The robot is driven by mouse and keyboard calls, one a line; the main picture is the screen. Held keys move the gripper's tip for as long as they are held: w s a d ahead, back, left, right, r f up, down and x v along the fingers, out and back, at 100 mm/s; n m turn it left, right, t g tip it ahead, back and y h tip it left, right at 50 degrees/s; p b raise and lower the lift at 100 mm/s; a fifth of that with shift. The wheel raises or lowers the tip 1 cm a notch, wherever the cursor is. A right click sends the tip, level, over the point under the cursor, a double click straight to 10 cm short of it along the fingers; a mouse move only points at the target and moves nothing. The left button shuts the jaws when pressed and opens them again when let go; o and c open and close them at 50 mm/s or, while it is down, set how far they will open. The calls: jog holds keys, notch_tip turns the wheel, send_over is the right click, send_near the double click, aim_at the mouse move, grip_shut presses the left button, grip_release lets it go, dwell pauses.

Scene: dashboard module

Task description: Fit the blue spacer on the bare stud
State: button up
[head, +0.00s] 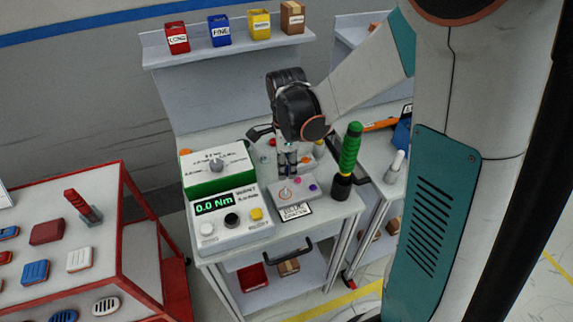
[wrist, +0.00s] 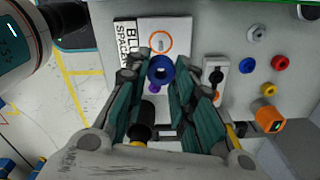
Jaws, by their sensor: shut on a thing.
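The blue spacer (wrist: 160,69), a ring with a hole, is held between the fingertips of my gripper (wrist: 161,80) in the wrist view. My gripper is shut on it. Beyond it lies a pale plate (wrist: 180,30) with an orange ring mark (wrist: 161,42) around what looks like the bare stud. The spacer appears offset from that mark, toward the picture's bottom. A purple piece (wrist: 153,89) on the plate is partly hidden by a finger. In the head view my gripper (head: 287,168) is above the plate (head: 278,200); the spacer cannot be made out there.
A "BLUE SPACER" label (wrist: 126,40) lies beside the plate. Loose grey (wrist: 257,33), blue (wrist: 248,65), red (wrist: 280,62) and yellow (wrist: 268,89) pieces lie to the right. A green-handled tool (head: 349,160) stands close right of my gripper; a torque meter (head: 230,215) stands left.

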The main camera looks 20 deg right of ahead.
jog(key=b, duration=0.4)
send_over(287, 194)
jog(key=shift+f, duration=2.6)
jog(key=shift+f+b, duration=2.1)
jog(key=shift+f, duration=0.25)
jog(key=o, duration=0.8)
jog(key=shift+r, duration=0.15)
notch_tip(287, 194, up, 12)
jog(key=shift+f, duration=0.1)
jog(key=shift+s+a, duration=0.1)
